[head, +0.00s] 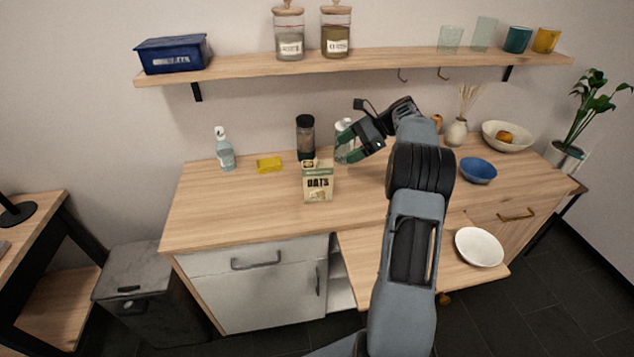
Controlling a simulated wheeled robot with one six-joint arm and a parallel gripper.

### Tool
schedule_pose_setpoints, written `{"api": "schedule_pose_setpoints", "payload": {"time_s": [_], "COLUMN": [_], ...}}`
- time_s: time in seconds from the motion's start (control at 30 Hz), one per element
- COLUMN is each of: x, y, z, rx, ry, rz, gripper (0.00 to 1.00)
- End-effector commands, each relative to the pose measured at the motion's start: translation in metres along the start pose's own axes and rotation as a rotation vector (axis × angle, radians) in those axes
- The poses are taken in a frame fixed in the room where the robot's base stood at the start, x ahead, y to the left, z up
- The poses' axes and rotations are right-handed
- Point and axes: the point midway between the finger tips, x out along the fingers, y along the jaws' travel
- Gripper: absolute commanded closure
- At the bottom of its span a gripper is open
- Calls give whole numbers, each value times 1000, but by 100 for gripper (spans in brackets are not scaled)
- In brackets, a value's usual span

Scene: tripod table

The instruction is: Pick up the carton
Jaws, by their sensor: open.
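The carton (318,184) is a small beige and green box marked OATS. My gripper (342,152) is above the counter, to the right of and behind the carton. Its dark green fingers are open and lie in front of a clear bottle or jar (342,127), which they partly hide. I cannot tell whether they touch it. The gripper is apart from the carton.
A dark-lidded jar (306,138) stands close behind the carton. A yellow sponge (269,165) and a spray bottle (224,150) are to its left. A blue bowl (478,170) is at right. A white bowl (479,247) sits on a lower board. The counter's front left is clear.

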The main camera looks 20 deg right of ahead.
Motion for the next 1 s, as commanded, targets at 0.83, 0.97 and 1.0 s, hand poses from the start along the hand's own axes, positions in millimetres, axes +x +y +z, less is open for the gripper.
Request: {"api": "schedule_pose_setpoints", "payload": {"time_s": [0.83, 0.97, 1.0], "x": [44, 49, 51], "y": [-18, -18, -18], "z": [-36, -35, -34], "rx": [175, 173, 173], "ry": [-188, -187, -187], "rz": [-47, -48, -48], "gripper": [22, 22, 22]}}
